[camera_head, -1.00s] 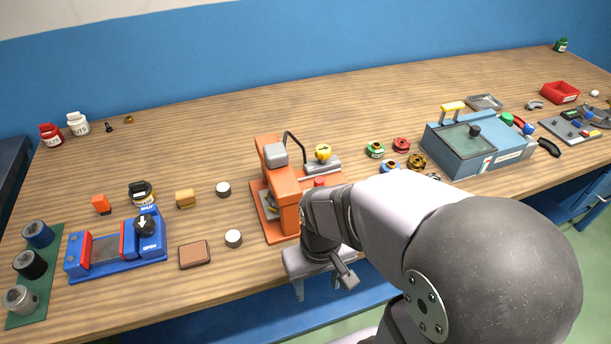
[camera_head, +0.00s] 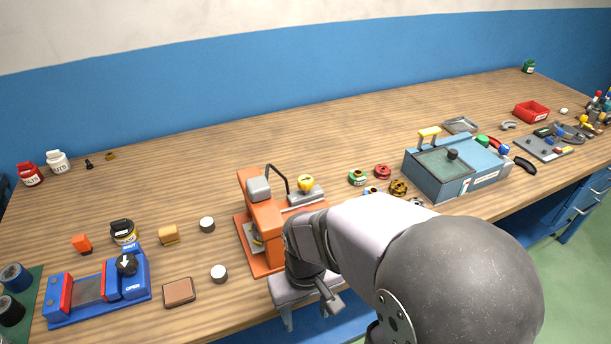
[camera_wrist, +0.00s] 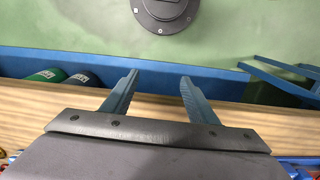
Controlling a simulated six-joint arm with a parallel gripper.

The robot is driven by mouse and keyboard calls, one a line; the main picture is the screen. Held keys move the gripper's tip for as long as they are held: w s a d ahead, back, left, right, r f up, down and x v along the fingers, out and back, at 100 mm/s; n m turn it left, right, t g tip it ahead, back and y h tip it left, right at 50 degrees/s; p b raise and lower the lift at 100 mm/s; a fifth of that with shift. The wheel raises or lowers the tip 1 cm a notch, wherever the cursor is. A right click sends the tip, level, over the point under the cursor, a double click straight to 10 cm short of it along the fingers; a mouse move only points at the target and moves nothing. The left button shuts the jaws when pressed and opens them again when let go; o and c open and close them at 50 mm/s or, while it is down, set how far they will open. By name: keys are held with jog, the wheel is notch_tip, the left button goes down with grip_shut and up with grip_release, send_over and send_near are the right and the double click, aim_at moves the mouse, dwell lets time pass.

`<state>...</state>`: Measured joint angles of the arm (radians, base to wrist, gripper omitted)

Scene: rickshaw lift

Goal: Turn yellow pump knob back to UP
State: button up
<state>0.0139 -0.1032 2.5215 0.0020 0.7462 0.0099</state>
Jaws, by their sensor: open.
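The yellow pump knob (camera_head: 305,183) sits on a small grey pump unit (camera_head: 306,197) beside the orange press (camera_head: 262,220), near the middle of the bench. The knob's marking is too small to read. My gripper (camera_wrist: 157,84) is open and empty in the wrist view, its two blue-grey fingers apart over the bench's front edge and the floor. In the head view my gripper (camera_head: 309,308) hangs in front of the press, near the bench's front edge, apart from the knob. My arm hides part of the press's right side.
A blue vise (camera_head: 98,290) with a black knob stands at the left. A brown block (camera_head: 179,292) and white-topped cylinders lie between it and the press. Coloured spools (camera_head: 357,178) and a blue-grey machine (camera_head: 455,168) stand to the right. The bench behind the press is clear.

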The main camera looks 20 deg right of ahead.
jog(key=w+d+r+m+g+p, duration=0.2)
jog(key=w+d+r+m+p, duration=0.1)
jog(key=w+r+p, duration=0.3)
notch_tip(320, 180, up, 9)
jog(key=m+t+p, duration=0.2)
jog(key=m+p, duration=0.6)
jog(key=m, duration=0.4)
send_over(305, 179)
jog(key=shift+f, duration=0.1)
jog(key=shift+f+p, duration=1.45)
jog(key=shift+f, duration=2.25)
jog(key=shift+c, duration=0.3)
jog(key=c, duration=1)
